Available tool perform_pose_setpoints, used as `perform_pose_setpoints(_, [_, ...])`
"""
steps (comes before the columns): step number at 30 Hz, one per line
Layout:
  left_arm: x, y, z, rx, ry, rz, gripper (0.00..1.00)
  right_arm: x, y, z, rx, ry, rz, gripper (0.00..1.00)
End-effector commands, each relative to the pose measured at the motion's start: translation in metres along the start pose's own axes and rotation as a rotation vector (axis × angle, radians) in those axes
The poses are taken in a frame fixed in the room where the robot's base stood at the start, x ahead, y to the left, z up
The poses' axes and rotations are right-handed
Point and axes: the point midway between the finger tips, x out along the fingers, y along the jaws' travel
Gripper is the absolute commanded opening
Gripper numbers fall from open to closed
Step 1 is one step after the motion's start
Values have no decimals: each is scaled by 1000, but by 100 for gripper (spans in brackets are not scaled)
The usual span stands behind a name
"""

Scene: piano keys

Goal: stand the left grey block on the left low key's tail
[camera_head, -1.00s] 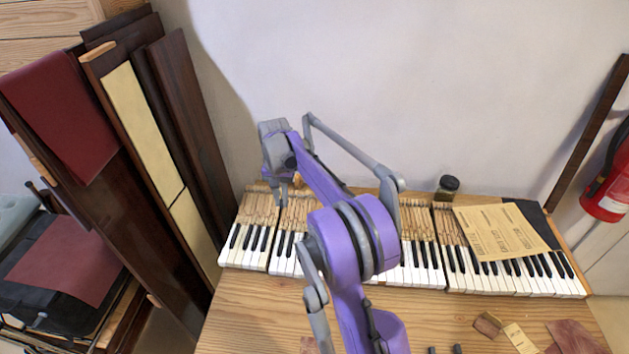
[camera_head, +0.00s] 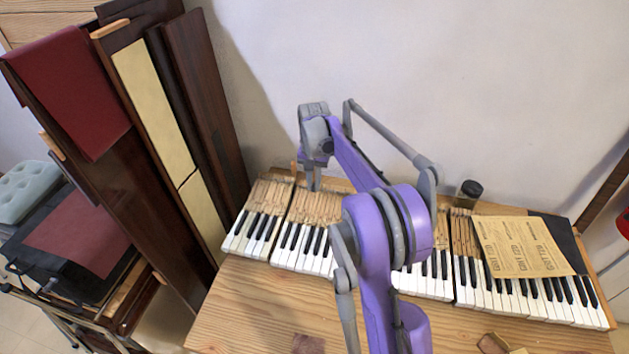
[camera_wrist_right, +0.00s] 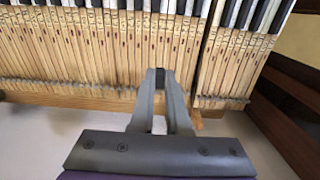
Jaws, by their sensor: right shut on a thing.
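My right gripper (camera_head: 314,188) is over the key tails at the back of the keyboard, near the left end. In the right wrist view its fingertips (camera_wrist_right: 160,78) are closed on a small dark grey block (camera_wrist_right: 160,79), mostly hidden between them. The pale wooden key tails (camera_wrist_right: 105,60) lie under and around the fingertips, close to the gap between two key sections. I cannot tell whether the block touches a tail, and I cannot pick out the left low key. My left gripper is not in view.
A dark jar (camera_head: 468,193) and a printed sheet (camera_head: 520,247) are at the keyboard's right part. Tall dark panels (camera_head: 180,150) lean at the left. A white wall (camera_head: 480,80) rises behind the keys. The bare table (camera_head: 250,305) in front is mostly clear.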

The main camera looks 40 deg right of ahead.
Motion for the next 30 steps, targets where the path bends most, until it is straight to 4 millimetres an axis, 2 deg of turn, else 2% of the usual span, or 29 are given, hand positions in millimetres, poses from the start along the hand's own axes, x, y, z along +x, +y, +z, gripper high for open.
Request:
perform_pose_setpoints(24, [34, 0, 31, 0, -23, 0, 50, 68, 0, 0, 0, -1, 0, 0])
perform_pose_setpoints(30, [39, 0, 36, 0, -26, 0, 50, 78, 0, 0, 0, 0, 0, 0])
